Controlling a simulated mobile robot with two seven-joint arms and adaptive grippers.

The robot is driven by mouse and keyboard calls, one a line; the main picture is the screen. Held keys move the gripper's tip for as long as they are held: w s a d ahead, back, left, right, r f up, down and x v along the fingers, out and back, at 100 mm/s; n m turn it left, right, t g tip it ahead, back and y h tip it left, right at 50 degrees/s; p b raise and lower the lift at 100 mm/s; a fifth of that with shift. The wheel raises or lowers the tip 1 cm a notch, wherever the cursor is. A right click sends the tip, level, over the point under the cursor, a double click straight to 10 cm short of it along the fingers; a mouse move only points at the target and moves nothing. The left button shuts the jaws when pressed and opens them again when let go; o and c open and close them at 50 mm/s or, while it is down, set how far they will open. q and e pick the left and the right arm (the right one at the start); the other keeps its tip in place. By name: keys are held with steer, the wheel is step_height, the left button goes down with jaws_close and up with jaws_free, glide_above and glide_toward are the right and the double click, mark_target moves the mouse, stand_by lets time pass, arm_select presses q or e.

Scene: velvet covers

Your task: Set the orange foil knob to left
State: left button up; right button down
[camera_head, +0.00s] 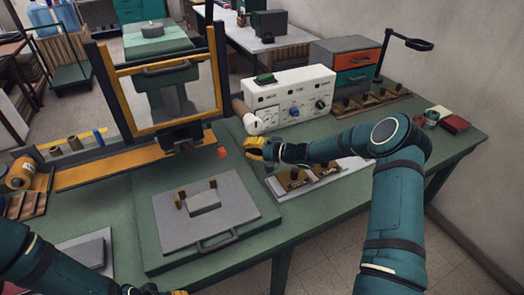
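A white control box (290,95) with several knobs and dials on its front stands at the back of the green bench. A dark round knob (320,104) shows at its right end. A small orange piece (223,152) is near the bench's middle; I cannot tell whether it is the orange foil knob. No other orange knob can be made out on the box. My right gripper (257,150), with yellow fingers, is just right of the orange piece and in front of the box, apart from the orange piece. Its finger gap is unclear. My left gripper (160,291) is mostly cut off at the bottom edge.
A framed press (118,88) with an orange rail stands at the left. A grey plate with a handle (232,206) lies in front. A white tray with brown blocks (345,172) is under my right forearm. A drawer unit (345,48) and lamp stand behind.

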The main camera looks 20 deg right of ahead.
mark_target(222, 152)
steer(key=a, duration=0.2)
steer(key=w+a, duration=0.1)
steer(key=shift+a+f, duration=0.3)
steer(key=shift+a, duration=0.05)
steer(key=shift+a+f, duration=0.1)
steer(key=shift+a, duration=0.55)
steer(key=shift+a, duration=0.1)
steer(key=a, duration=0.4)
steer(key=a+b, duration=0.1)
steer(key=a, duration=0.4)
steer(key=shift+s+a, duration=0.2)
steer(key=shift+a, duration=0.1)
